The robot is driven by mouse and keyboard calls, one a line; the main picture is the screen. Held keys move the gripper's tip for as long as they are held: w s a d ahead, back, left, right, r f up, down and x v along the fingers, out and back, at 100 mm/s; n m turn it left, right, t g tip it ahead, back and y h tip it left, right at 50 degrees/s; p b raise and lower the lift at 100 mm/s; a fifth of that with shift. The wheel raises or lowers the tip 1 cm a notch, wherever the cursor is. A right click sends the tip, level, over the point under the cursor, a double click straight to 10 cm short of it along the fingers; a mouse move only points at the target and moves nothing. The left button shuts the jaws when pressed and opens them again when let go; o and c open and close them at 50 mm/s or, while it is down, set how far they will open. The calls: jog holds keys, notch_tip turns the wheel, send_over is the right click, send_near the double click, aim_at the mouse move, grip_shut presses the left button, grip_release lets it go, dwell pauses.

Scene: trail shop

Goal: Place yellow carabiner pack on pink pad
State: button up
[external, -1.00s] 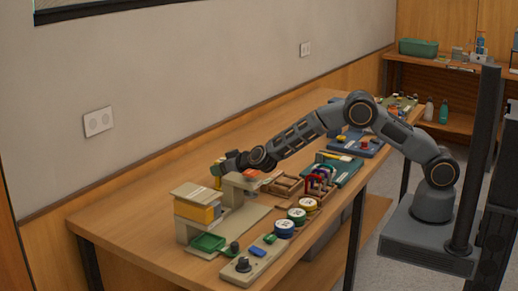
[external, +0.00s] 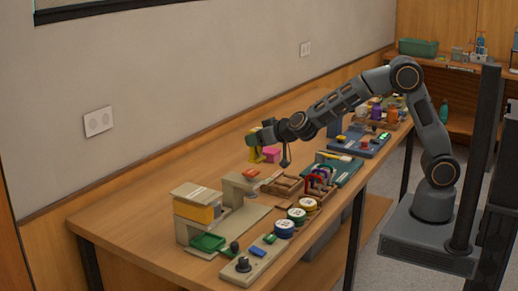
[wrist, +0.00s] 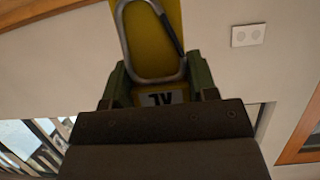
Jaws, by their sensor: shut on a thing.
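My gripper (external: 256,142) is shut on the yellow carabiner pack (external: 254,157), holding it in the air above the table beyond the beige stands. In the wrist view the yellow pack (wrist: 152,40) stands out between the green fingers (wrist: 160,78), with a grey carabiner on its face and a dark-lettered label near the jaws. A pink item (external: 271,154) shows just right of the pack in the external view; I cannot tell whether it is the pink pad or how far it lies from the pack.
A beige stand with a yellow block (external: 193,213) and a green tray (external: 208,243) are at the near table end. A wooden divided tray (external: 283,185), round tins (external: 296,215) and a teal board (external: 338,170) line the right side. The table's left strip is clear.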

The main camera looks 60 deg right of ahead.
jog(key=shift+s+d+r, duration=0.2)
jog(key=shift+s+r, duration=0.15)
jog(key=shift+s, duration=0.3)
jog(key=s+d+r+m+g+h, duration=0.1)
jog(key=s+d+r+m+h, duration=0.15)
jog(key=d, duration=1.05)
jog(key=s+d+r+m+h, duration=0.1)
jog(key=d+r+m+h, duration=0.15)
jog(key=d, duration=0.95)
jog(key=shift+n, duration=0.4)
jog(key=shift+w+d+f+b, duration=0.25)
jog(key=shift+w+f+b, duration=0.4)
jog(key=shift+w+f, duration=1.6)
jog(key=shift+w+d+f+b, duration=0.25)
jog(key=shift+w+f+b, duration=0.4)
jog(key=shift+w+f, duration=1.6)
jog(key=shift+w+d+f+b, duration=0.25)
jog(key=shift+w+f+b, duration=0.4)
jog(key=shift+w+f, duration=1.6)
jog(key=shift+f, duration=0.1)
jog(key=o, duration=1.2)
jog(key=shift+o, duration=0.2)
